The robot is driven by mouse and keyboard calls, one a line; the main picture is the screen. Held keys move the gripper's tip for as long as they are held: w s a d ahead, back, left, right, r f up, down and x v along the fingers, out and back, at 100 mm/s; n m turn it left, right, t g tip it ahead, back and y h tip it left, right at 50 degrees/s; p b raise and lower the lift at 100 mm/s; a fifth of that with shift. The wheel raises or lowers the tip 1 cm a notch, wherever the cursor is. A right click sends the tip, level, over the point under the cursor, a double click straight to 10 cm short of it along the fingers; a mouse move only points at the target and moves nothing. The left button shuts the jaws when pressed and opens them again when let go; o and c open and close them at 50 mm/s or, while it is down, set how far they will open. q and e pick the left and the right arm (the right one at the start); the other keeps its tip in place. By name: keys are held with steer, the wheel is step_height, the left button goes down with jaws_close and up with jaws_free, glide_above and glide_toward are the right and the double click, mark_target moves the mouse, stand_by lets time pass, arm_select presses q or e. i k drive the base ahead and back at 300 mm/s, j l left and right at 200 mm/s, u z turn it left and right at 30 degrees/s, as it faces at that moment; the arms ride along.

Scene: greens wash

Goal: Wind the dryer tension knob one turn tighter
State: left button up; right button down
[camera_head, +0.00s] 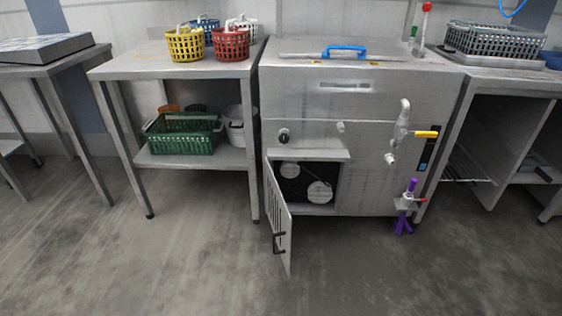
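A large steel machine (310,105) stands in the middle of the view against the wall. Its small lower door (279,215) hangs open toward me, with a dark handle (279,243). Inside the dark opening are two pale round wheels, an upper one (290,170) and a larger lower one (319,191). A small black knob (284,136) sits on the front panel above the door. I cannot tell whether this is the tension knob; no other knob is clear inside the opening. Neither of my grippers is in view.
A steel table (160,68) with colored baskets stands left, a green crate (184,134) on its shelf. The open door juts over otherwise clear floor (190,260).

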mark_target(283, 138)
steer(key=i+j+z, duration=0.15)
steer(key=j, duration=0.2)
steer(key=i+j+z, duration=0.1)
steer(key=j, duration=0.3)
steer(key=i+j+z, duration=0.15)
steer(key=j, duration=0.25)
steer(key=i+j+z, duration=0.15)
steer(key=j, duration=0.25)
steer(key=i+j+z, duration=0.1)
steer(key=j, duration=0.3)
steer(key=i+j+z, duration=0.15)
steer(key=j, duration=0.3)
